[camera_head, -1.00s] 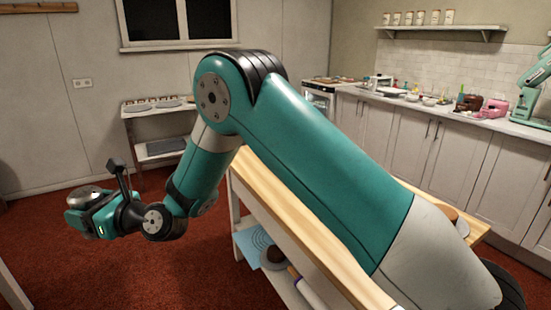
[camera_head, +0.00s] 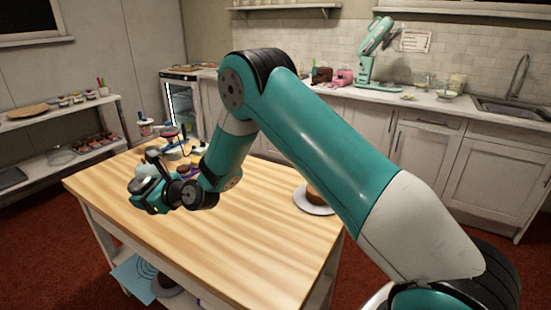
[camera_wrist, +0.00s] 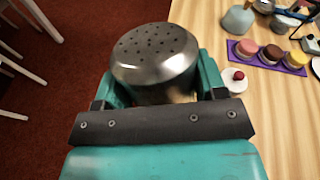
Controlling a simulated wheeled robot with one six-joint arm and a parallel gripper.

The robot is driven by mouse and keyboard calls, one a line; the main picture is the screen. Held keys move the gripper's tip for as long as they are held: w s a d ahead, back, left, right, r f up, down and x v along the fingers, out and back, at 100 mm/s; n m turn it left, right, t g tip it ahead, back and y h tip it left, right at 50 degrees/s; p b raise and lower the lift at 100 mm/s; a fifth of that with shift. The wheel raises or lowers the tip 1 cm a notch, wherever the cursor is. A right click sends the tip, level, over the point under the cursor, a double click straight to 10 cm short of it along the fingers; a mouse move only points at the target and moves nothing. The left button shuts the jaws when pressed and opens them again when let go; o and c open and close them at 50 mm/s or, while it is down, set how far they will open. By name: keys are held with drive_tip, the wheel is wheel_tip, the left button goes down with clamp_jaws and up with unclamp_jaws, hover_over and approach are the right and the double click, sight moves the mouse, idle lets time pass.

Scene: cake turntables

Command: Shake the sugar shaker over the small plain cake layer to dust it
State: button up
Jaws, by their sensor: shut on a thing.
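The sugar shaker (camera_wrist: 152,50) has a grey metal lid with small holes and fills the upper middle of the wrist view. My gripper (camera_wrist: 158,92) is shut on it, with a teal jaw on each side; it also shows in the head view (camera_head: 150,190), above the left part of the wooden table. A brown cake (camera_head: 314,195) on a white plate (camera_head: 315,209) stands at the table's right side, partly hidden behind my arm. I cannot tell whether it is the small plain layer. The shaker is well to its left.
The wooden table (camera_head: 235,240) has a broad bare top. In the wrist view, small pink, brown and yellow cakes stand on a purple board (camera_wrist: 293,68), near a white item with a red top (camera_wrist: 236,80). A shelf unit (camera_head: 75,150) stands left; counters line the back.

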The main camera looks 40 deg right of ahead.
drive_tip(key=d+f+g+h+p, duration=0.15)
drive_tip(key=d+h, duration=0.25)
drive_tip(key=d, duration=0.7)
drive_tip(key=s+d+f+n+g+h, duration=0.15)
drive_tip(key=d+h, duration=0.35)
drive_tip(key=d, duration=0.5)
drive_tip(key=w+d+f+g+h, duration=0.1)
drive_tip(key=d+f+g+h, duration=0.2)
drive_tip(key=d, duration=0.8)
drive_tip(key=shift+s+d+r+m+g+h+p, duration=1.25)
drive_tip(key=shift+s+d, duration=1.55)
drive_tip(key=shift+d, duration=2.55)
drive_tip(key=shift+s+d+r+m+g+h+p, duration=0.55)
drive_tip(key=shift+s+d+r+g+h, duration=1.3)
drive_tip(key=shift+d, duration=3.5)
drive_tip(key=s+a+f+p, duration=0.2)
drive_tip(key=s+a+p, duration=0.2)
drive_tip(key=s+p, duration=0.3)
drive_tip(key=d, duration=0.7)
drive_tip(key=shift+w+r+g+b, duration=0.25)
drive_tip(key=shift+w+g+b, duration=0.15)
drive_tip(key=shift+w+b, duration=0.05)
